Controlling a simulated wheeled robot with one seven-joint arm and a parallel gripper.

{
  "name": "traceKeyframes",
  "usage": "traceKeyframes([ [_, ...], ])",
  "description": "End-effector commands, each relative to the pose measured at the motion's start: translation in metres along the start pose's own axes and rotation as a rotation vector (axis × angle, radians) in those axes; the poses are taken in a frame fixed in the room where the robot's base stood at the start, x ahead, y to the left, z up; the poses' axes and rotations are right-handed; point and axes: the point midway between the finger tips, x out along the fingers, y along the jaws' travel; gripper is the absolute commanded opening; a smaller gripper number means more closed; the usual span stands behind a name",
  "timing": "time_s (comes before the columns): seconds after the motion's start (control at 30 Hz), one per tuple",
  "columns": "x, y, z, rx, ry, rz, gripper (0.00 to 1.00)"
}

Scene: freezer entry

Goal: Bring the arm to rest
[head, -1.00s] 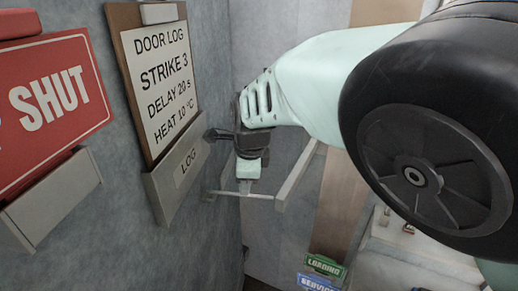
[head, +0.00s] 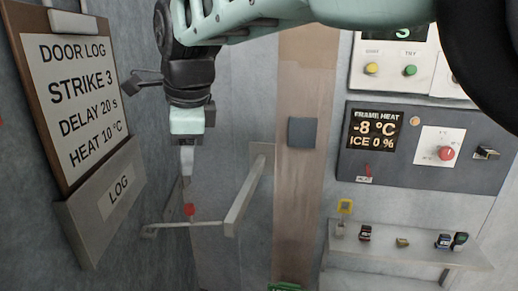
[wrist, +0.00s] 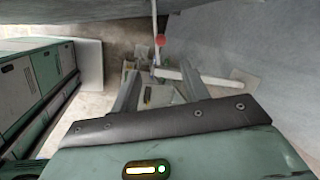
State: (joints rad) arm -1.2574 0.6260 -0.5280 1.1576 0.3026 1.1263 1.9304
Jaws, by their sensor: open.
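My gripper (head: 187,165) hangs pointing down at the upper left of the head view, in front of the grey wall. Its fingers also show in the wrist view (wrist: 157,95), spread apart with nothing held between them. Below the fingertips in the head view is a small red knob (head: 189,210) by a thin pale bar (head: 185,225). The red knob also shows in the wrist view (wrist: 160,40), beyond the fingers. I cannot tell the exact gap between the fingertips and the bar. My arm crosses the top of the head view.
A door log board (head: 80,95) with a LOG holder (head: 100,210) is close on the left. A grey rail (head: 245,195) stands right of my gripper. A frame heat panel (head: 425,147) and a shelf with small items (head: 400,250) are at the right.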

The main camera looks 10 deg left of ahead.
Motion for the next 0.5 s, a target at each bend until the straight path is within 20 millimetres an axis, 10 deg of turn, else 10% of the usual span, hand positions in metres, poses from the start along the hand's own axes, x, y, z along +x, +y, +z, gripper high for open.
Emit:
traceKeyframes([
  [0.27, 0.010, 0.006, -0.016, -0.036, -0.008, 0.020, 0.45],
  [0.5, 0.060, 0.071, -0.104, -0.388, -0.088, 0.118, 0.45],
])
